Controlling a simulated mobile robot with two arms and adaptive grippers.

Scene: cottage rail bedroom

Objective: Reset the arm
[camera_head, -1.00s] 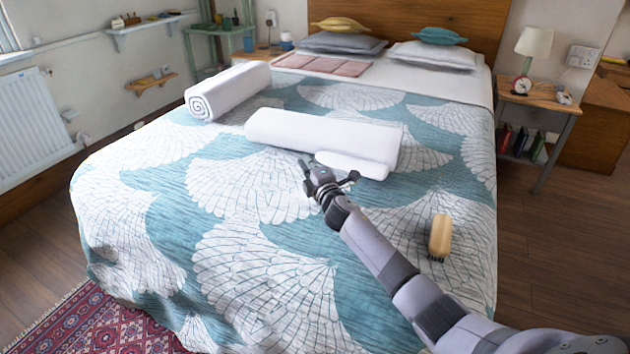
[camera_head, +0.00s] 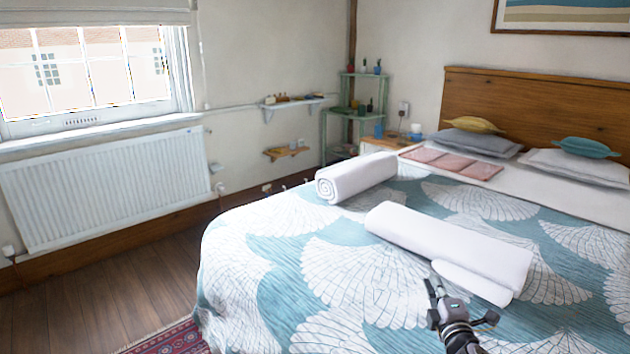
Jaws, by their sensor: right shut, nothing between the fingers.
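My right gripper (camera_head: 436,289) shows at the lower right of the head view, over the teal and white bedspread (camera_head: 275,280). It is shut, with nothing between its fingers. It is close to the near flap of a rolled white towel (camera_head: 450,245); I cannot tell whether it touches the towel. Only the gripper and a short dark wrist part of my right arm show; the rest is beyond the bottom edge. My left gripper is out of view.
A second rolled white towel (camera_head: 357,177) lies farther left on the bed. Pillows (camera_head: 475,138) and a folded pink cloth (camera_head: 452,163) are near the headboard (camera_head: 530,105). A radiator (camera_head: 105,190) lines the left wall. Bare wooden floor (camera_head: 100,295) lies between it and the bed.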

